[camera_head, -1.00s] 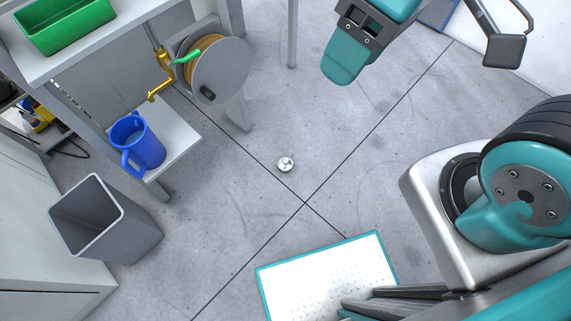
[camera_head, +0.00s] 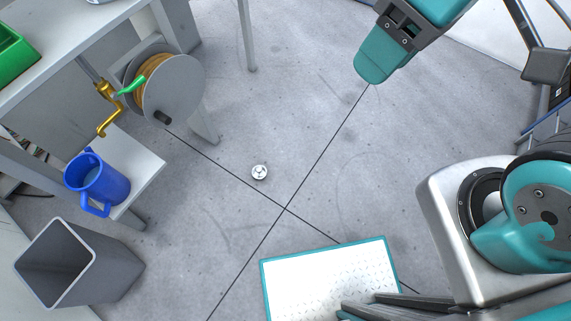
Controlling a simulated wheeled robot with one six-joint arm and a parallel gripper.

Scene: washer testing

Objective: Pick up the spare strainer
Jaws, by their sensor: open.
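The spare strainer (camera_head: 260,172) looks like a small round silvery disc with a darker pattern on top. It lies flat on the grey floor near the middle of the head view, just up and left of a crossing of floor joints. Nothing touches it. My gripper (camera_head: 378,62) is at the top, to the right of the strainer and well apart from it, with a dark slotted part and a teal end. It is open and nothing shows in it. The far side of its jaws is hidden.
A grey bin (camera_head: 95,262) stands lower left. A blue jug (camera_head: 105,187) sits on a low shelf beside a brass tap (camera_head: 108,115) and a hose reel (camera_head: 178,92). A green tray (camera_head: 12,62) is upper left. The floor around the strainer is clear.

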